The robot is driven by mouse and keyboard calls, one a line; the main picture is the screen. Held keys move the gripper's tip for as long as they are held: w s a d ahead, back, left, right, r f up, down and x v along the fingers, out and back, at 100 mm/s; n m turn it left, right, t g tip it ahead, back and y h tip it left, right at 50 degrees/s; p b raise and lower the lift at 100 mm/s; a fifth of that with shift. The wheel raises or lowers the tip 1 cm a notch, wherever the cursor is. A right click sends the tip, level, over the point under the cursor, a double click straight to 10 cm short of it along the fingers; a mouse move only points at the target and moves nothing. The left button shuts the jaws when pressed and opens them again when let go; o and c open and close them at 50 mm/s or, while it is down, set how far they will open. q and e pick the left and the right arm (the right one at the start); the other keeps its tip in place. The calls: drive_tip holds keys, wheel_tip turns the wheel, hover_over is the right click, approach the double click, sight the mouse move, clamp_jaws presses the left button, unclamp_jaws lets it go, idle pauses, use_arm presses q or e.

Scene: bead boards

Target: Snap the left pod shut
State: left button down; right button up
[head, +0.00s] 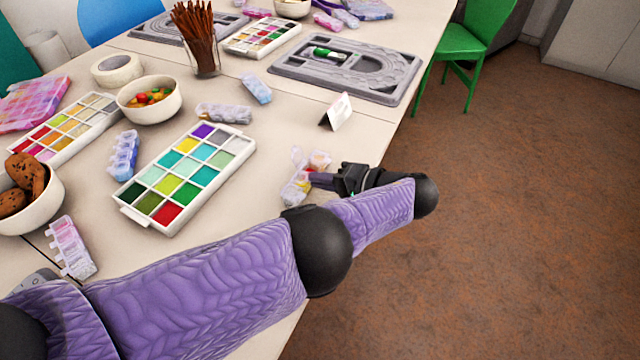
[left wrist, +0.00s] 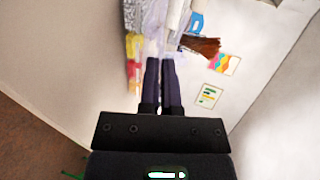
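A clear bead pod (head: 294,190) with yellow and reddish contents lies near the table's right edge in the head view. A clear flap stands up at its far left end, and a pinkish part shows at its far right. My left gripper (head: 314,178) reaches it from the right, its fingertips at the pod and partly covering it. In the left wrist view the two dark fingers (left wrist: 160,64) lie close together, with clear plastic just past their tips. The pod's yellow and red part (left wrist: 134,62) is left of them. Whether the tips touch the lid cannot be told. My right gripper is not in view.
A paint-coloured bead tray (head: 190,176) stands left of the pod, with other clear pods (head: 224,113) around it. A folded white card (head: 337,111) and a grey bead board (head: 345,68) are behind. Bare table lies between tray and pod. The table edge is close on the right.

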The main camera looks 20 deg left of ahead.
use_arm(q)
drive_tip(key=shift+f+y+b, duration=0.6)
drive_tip(key=shift+b, duration=0.15)
drive_tip(key=shift+d+b, duration=0.1)
drive_tip(key=shift+b, duration=0.2)
drive_tip(key=shift+f+y+b, duration=0.1)
drive_tip(key=shift+y+b, duration=0.3)
drive_tip(key=shift+y, duration=0.1)
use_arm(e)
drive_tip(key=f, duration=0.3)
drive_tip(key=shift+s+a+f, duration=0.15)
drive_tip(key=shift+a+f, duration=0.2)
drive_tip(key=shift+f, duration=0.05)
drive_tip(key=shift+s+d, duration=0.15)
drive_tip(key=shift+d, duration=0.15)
use_arm(q)
drive_tip(key=c, duration=0.8)
unclamp_jaws()
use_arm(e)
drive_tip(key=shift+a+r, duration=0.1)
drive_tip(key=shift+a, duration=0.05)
